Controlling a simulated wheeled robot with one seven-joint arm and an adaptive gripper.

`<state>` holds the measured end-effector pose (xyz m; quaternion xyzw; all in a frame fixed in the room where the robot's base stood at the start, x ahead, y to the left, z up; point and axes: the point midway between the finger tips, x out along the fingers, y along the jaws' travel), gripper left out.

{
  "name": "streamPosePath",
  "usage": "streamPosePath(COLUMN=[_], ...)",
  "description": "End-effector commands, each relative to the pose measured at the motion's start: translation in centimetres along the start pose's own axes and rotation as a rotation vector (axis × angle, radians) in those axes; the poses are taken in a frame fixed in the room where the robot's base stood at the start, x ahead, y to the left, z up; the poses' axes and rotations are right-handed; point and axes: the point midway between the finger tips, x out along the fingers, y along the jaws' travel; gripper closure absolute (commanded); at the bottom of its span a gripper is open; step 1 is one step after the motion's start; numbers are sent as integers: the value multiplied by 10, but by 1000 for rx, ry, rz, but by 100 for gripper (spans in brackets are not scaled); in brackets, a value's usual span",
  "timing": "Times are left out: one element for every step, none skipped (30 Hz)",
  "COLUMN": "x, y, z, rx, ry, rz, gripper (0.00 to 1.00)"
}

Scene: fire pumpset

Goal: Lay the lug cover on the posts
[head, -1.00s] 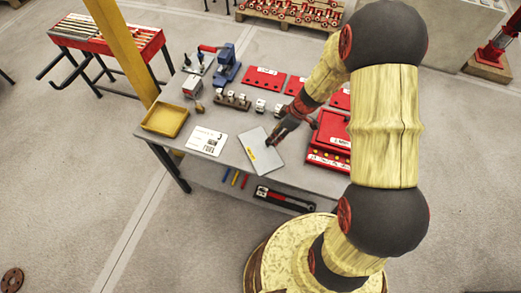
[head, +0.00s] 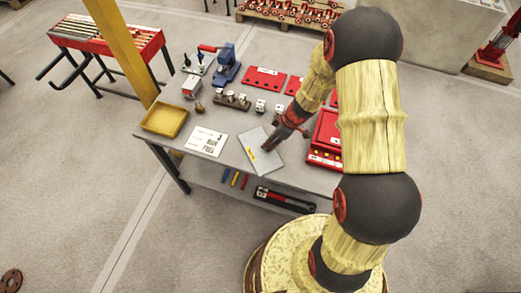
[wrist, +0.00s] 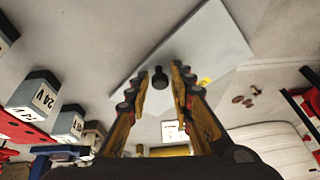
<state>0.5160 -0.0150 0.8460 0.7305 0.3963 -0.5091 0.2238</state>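A flat grey plate, which looks like the lug cover (head: 254,145), lies on the bench near its front edge, with a yellow label on it. In the wrist view the plate (wrist: 205,45) carries a small black knob (wrist: 160,78). My gripper (head: 268,146) is over the plate. In the wrist view my gripper (wrist: 163,75) has its fingers apart, one on each side of the knob, with gaps visible. I cannot tell how deep the knob sits between them. I cannot clearly pick out the posts; the red box (head: 325,143) to the right is partly hidden by my arm.
White-topped blocks marked 24 V (wrist: 40,95) stand on the bench behind the plate. A yellow tray (head: 164,120) and a printed sheet (head: 206,141) lie to the left. A blue tool (head: 226,68) stands at the back. A lower shelf holds a red-handled tool (head: 284,198).

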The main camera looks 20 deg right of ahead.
Motion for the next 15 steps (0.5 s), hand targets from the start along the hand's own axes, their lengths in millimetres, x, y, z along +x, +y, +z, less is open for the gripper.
streamPosePath(x=[0,0,0,0,0,0,0,0,0,0,0,0,0,0,0], y=[0,0,0,0,0,0,0,0,0,0,0,0,0,0,0], z=[0,0,0,0,0,0,0,0,0,0,0,0,0,0,0], rx=[0,0,0,0,0,0,0,0,0,0,0,0,0,0,0], ry=[0,0,0,0,0,0,0,0,0,0,0,0,0,0,0], rz=[0,0,0,0,0,0,0,0,0,0,0,0,0,0,0], gripper=[82,83,86,87,89,91,93,95,97,99,100,100,100,100,100])
